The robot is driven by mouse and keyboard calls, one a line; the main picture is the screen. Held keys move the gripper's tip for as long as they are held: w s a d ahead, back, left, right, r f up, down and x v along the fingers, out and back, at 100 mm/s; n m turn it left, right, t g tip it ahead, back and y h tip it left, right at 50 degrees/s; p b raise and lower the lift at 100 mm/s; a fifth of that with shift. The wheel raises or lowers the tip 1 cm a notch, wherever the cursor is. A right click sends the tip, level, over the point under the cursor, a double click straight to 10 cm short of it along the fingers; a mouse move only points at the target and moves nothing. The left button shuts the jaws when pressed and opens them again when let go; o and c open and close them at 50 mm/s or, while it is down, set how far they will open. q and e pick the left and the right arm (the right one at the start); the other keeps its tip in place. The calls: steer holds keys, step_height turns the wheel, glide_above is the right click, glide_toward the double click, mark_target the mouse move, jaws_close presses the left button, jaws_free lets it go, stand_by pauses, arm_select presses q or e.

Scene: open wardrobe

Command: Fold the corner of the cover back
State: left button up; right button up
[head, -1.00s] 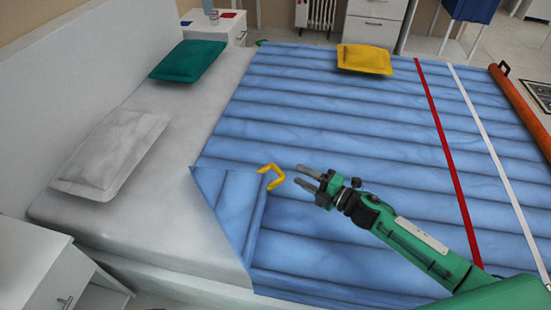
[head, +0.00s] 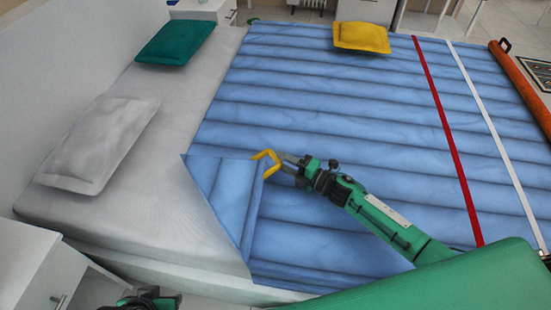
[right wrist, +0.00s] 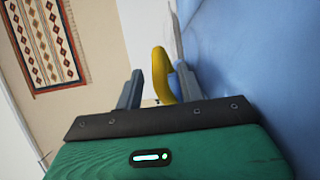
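The blue quilted cover (head: 340,120) lies over the bed. Its near-left corner is folded back as a flap (head: 225,190) with a yellow handle (head: 268,163) at its upper right edge. My right gripper (head: 285,161) is at this handle. In the right wrist view the yellow handle (right wrist: 162,75) shows between the two spread grey fingers of my right gripper (right wrist: 158,88), closer to the right finger. A grip on it does not show. The fingers of my left gripper do not show.
A grey pillow (head: 100,145) and a green pillow (head: 175,42) lie on the bare white mattress (head: 165,215) at left. A yellow cushion (head: 361,37) lies on the cover's far side. A white nightstand (head: 40,275) stands at lower left. An orange roll (head: 525,85) lies along the right edge.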

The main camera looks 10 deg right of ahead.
mark_target(276, 158)
steer(key=shift+x, duration=1.7)
steer(key=shift+r, duration=0.1)
jaws_close()
